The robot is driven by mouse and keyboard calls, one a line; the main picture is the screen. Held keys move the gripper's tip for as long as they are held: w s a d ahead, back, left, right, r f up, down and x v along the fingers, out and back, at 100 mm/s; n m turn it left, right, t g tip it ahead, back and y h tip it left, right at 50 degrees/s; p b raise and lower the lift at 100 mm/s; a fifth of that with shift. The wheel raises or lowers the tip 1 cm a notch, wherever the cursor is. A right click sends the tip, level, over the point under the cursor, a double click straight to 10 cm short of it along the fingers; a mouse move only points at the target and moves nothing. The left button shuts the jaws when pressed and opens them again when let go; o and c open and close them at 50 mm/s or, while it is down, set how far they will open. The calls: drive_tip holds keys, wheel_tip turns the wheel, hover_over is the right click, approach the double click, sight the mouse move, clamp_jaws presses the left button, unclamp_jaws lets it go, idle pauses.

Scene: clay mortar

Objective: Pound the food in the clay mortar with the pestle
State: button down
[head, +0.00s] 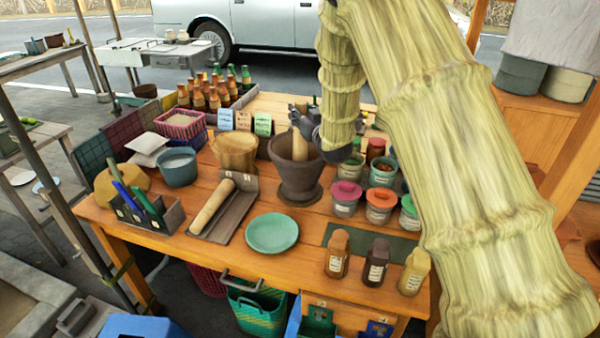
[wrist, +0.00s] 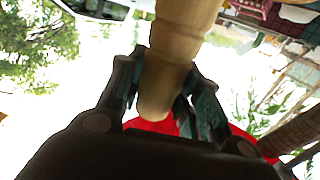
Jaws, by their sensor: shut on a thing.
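The dark clay mortar (head: 297,182) stands on a dark round base on the wooden table, in the head view. A pale wooden pestle (head: 300,143) stands nearly upright with its lower end inside the mortar. My gripper (head: 303,112) is above the mortar and shut on the pestle's upper part. In the wrist view the pestle (wrist: 178,50) passes between the two fingers of my gripper (wrist: 165,92), one on each side. The food inside the mortar is hidden by the mortar's wall.
A green plate (head: 272,234) lies in front. Lidded jars (head: 346,198) stand close on the right, and bottles (head: 213,92) stand behind. Small jars (head: 376,262) line the front right.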

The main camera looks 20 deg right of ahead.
drive_tip(key=shift+f, duration=0.15)
drive_tip(key=shift+f+b, duration=1.05)
drive_tip(key=shift+f, duration=0.35)
drive_tip(key=c, duration=0.9)
unclamp_jaws()
drive_tip(key=shift+s, duration=0.1)
